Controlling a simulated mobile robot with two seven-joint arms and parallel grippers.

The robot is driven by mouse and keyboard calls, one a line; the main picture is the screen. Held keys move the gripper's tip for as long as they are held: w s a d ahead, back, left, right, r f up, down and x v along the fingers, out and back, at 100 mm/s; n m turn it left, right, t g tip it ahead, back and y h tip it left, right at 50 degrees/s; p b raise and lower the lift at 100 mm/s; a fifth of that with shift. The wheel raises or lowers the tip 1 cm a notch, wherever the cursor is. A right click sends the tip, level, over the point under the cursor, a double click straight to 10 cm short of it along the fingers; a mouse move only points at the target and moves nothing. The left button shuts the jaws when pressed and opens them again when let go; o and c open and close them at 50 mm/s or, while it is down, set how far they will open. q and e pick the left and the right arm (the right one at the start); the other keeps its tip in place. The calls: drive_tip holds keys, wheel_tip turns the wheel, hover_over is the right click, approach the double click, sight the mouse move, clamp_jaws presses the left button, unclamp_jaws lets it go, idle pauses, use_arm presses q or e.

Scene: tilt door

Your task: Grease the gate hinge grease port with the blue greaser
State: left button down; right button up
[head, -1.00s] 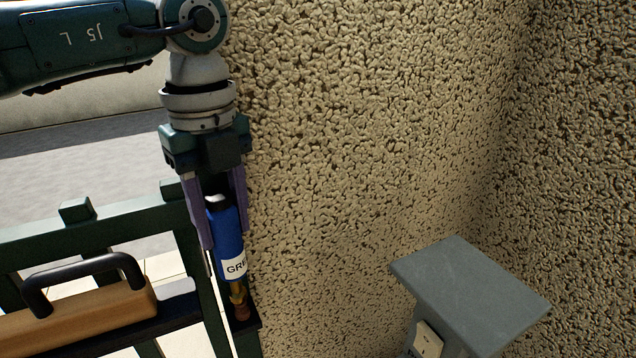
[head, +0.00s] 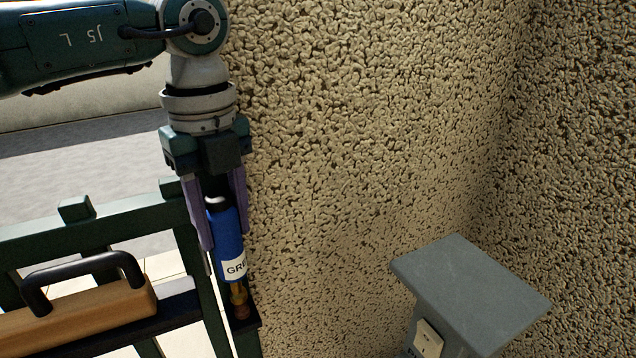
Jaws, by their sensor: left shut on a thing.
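The nozzle end is at a brown, rounded piece, perhaps the grease port (head: 240,311), at the right end of the dark green gate (head: 100,222). I cannot tell whether they touch. My right gripper is not in view.
A rough stone wall (head: 360,150) stands close to the right of my left gripper. A wooden block with a black handle (head: 85,310) is at the gate, lower left. A grey post with a flat top (head: 470,290) and a light switch-like plate (head: 428,338) stands lower right.

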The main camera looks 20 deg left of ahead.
sight(216, 196)
use_arm(q)
drive_tip(key=shift+f, duration=0.4)
idle(0.7)
drive_tip(key=shift+r, duration=0.1)
wheel_tip(216, 196, up, 7)
drive_tip(key=p, duration=0.6)
drive_tip(key=shift+s, duration=0.1)
idle(0.6)
